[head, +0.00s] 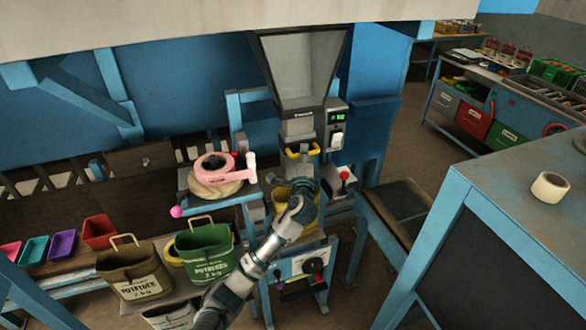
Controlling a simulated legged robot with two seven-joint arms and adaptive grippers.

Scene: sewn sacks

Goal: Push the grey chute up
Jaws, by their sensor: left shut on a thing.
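The weighing machine has a large grey hopper (300,65) that narrows to a grey chute (299,127) in the middle of the head view. A yellow bar (302,151) sits just below the chute. My left gripper (305,187) is below the yellow bar, in front of a yellow sack (282,196) under the machine. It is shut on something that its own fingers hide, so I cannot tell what. My right gripper is not in view.
A green sack (203,252) and a brown sack (136,272) stand to the left of my arm. A pink ring-shaped thing (214,169) lies on a small shelf. A blue-framed table (520,200) with a white roll (550,187) is at the right.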

